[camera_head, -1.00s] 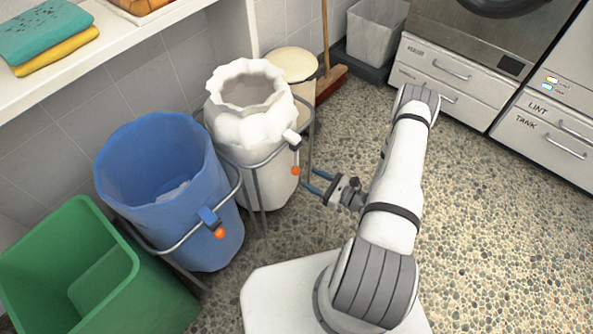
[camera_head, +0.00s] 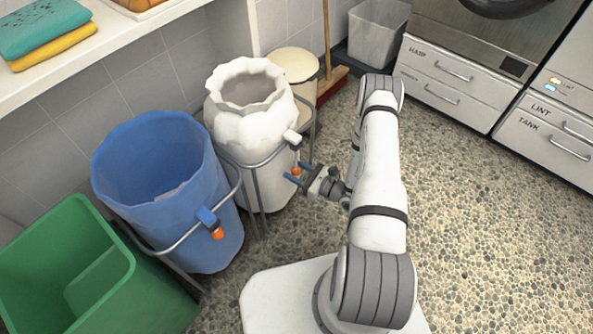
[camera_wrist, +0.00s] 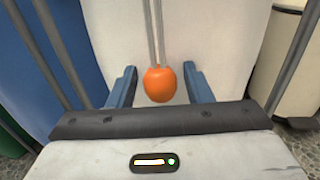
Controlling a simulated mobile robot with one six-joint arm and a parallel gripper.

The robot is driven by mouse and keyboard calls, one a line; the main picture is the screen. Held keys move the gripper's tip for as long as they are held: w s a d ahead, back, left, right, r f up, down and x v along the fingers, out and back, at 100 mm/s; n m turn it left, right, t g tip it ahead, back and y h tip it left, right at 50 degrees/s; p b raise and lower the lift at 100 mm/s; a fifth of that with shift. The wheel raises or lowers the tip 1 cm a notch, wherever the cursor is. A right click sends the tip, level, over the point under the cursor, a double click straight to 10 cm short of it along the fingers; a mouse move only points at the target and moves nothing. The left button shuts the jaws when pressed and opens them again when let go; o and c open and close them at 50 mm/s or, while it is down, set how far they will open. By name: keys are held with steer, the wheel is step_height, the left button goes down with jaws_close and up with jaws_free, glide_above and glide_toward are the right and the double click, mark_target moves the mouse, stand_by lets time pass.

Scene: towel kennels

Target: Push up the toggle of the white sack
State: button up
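The white sack (camera_head: 238,130) stands open-topped in a grey metal frame, left of my arm in the head view. Its white toggle (camera_head: 291,137) sits near the rim, on a cord with an orange ball (camera_head: 296,171) hanging at the end. My gripper (camera_head: 298,174) is open at the height of the ball. In the wrist view the orange ball (camera_wrist: 160,84) hangs between the two blue fingers (camera_wrist: 159,88), with a gap on each side. The cord runs up out of that view, and the toggle is not seen there.
A blue sack (camera_head: 160,190) with its own blue toggle (camera_head: 207,217) stands left of the white sack. A green bin (camera_head: 75,270) is at the lower left. A cream-lidded bin (camera_head: 296,66) and a broom (camera_head: 329,75) stand behind. The floor to the right is clear.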

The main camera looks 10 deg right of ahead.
jaws_close()
steer(key=shift+f, duration=0.1)
steer(key=shift+f+b, duration=0.7)
steer(key=shift+f, duration=0.25)
steer(key=shift+r, duration=0.1)
steer(key=shift+c, duration=0.7)
jaws_free()
steer(key=shift+o, duration=1.3)
steer(key=shift+s, duration=0.1)
